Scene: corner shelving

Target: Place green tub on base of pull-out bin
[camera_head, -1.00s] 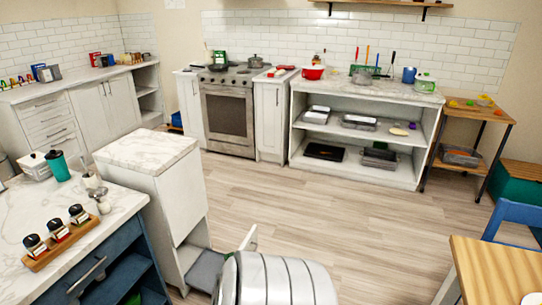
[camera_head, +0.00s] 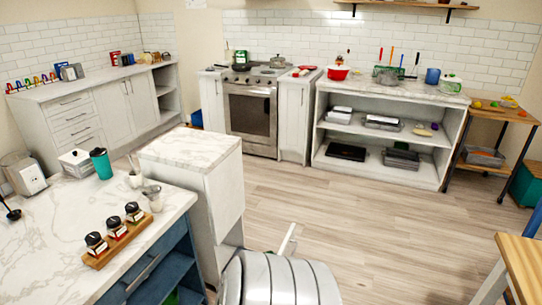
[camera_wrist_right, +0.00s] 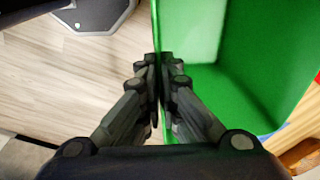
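The green tub (camera_wrist_right: 245,70) fills the upper right of the right wrist view, its inside visible. My right gripper (camera_wrist_right: 158,62) is closed with its fingers on either side of the tub's left wall. The tub does not show clearly in the head view, where my striped white arm (camera_head: 282,280) covers the front. The white pull-out bin cabinet (camera_head: 222,198) stands beside the blue island. A thin white panel (camera_head: 288,240) sticks up beyond my arm and looks like its pulled-out front. The bin's base is hidden. My left gripper is not in view.
The marble-topped island (camera_head: 50,235) at left holds a spice rack (camera_head: 118,240) and a teal cup (camera_head: 101,163). A wooden table edge (camera_head: 520,265) is at lower right. The wooden floor (camera_head: 350,215) between is open. A stove (camera_head: 252,115) and shelving are farther back.

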